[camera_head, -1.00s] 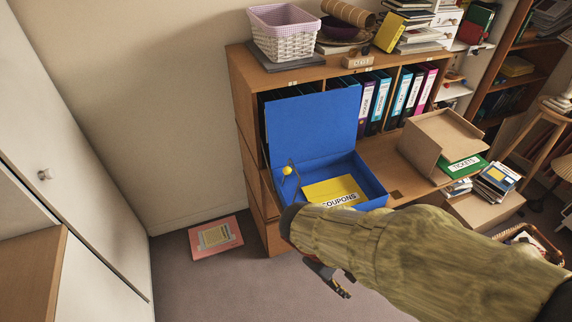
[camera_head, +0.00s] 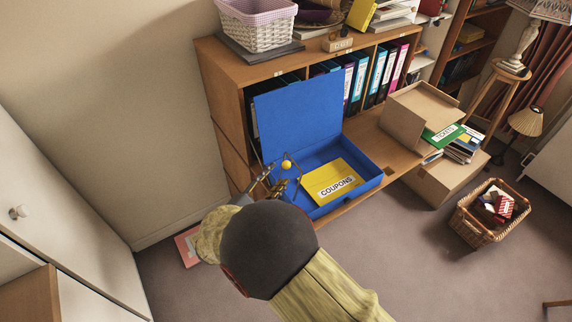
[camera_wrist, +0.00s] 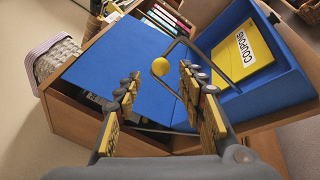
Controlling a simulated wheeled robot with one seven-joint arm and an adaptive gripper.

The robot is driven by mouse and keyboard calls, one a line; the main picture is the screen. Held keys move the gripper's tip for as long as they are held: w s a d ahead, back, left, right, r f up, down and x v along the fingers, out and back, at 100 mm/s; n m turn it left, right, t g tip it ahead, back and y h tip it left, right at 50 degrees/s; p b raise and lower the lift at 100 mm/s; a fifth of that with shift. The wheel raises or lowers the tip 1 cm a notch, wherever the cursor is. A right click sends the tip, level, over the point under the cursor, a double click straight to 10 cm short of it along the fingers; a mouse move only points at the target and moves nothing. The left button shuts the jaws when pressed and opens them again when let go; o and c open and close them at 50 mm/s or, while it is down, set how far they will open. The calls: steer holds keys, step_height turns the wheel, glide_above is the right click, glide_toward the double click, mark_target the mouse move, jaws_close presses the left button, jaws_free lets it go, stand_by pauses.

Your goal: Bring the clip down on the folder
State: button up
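The clip is a thin dark wire lever (camera_wrist: 203,57) with a yellow ball (camera_wrist: 160,67) on its end. It stands raised inside the open blue box file (camera_head: 375,183); the ball also shows in the head view (camera_head: 286,164). The yellow folder (camera_head: 325,182), labelled COUPONS, lies flat in the box, and it shows in the wrist view (camera_wrist: 230,65). The raised clip is to the left of the folder's label in the head view. My gripper (camera_head: 272,183) is open at the box's left side. In the wrist view its fingers (camera_wrist: 159,82) lie either side of the ball, which appears just beyond the fingertips; contact cannot be told.
The box's blue lid (camera_head: 305,115) stands open against the wooden shelf unit (camera_head: 218,75). A cardboard box (camera_head: 405,118) with a green TICKETS folder stands to the right. A wicker basket (camera_head: 467,225) is on the floor. Floor at lower right is mostly clear.

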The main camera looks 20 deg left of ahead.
mark_target(286, 164)
steer(key=b+x, duration=0.1)
steer(key=x, duration=0.5)
steer(key=shift+w+d, duration=0.15)
steer(key=shift+w, duration=0.1)
steer(key=shift+c, duration=0.9)
steer(key=c, duration=0.7)
jaws_close()
